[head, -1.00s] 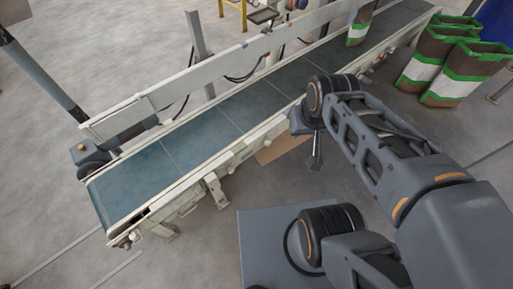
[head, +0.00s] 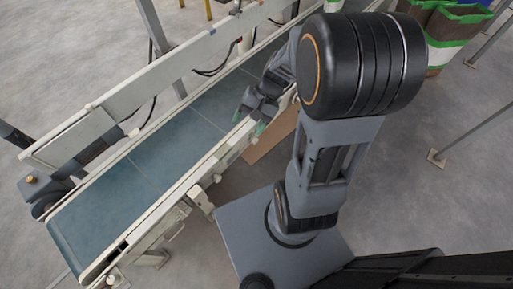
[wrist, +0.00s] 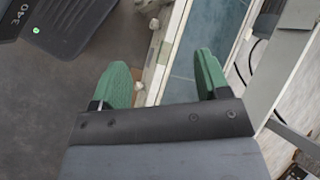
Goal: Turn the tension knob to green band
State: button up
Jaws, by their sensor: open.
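My gripper (head: 250,122) is open and empty above the near side rail of the conveyor (head: 107,212), pointing down. In the wrist view its two green fingers (wrist: 162,78) are spread apart, with the cream rail and part of the blue belt (wrist: 190,45) showing between and beyond them. A small pale round fitting (wrist: 139,86) sits on the rail's outer side, close to the left finger; another lies farther up (wrist: 153,23). In the head view a pale round knob (head: 113,279) shows at the conveyor's near end. I cannot tell which is the tension knob, and no green band is clear.
A cardboard sheet (head: 272,140) lies on the floor beside the conveyor. A guard rail (head: 190,57) runs along the belt's far side. The grey floor at right is mostly open, with a post foot (head: 437,158).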

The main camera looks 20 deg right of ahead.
jog(key=w+d+f+m+t+y+b, duration=0.1)
jog(key=w+f+m+y+b, duration=0.15)
jog(key=f, duration=0.45)
jog(key=w+d+f+m+y+b, duration=0.1)
jog(key=f+m+y+b, duration=0.15)
jog(key=f, duration=0.35)
jog(key=m+t+h+b, duration=0.4)
jog(key=m+t+b, duration=1.1)
jog(key=m+t, duration=0.15)
send_near(257, 141)
jog(key=shift+m, duration=0.25)
jog(key=b+x, duration=0.3)
jog(key=x, duration=0.7)
jog(key=shift+w+a, duration=0.1)
jog(key=shift+a, duration=0.1)
jog(key=c, duration=0.9)
jog(key=shift+m, duration=0.3)
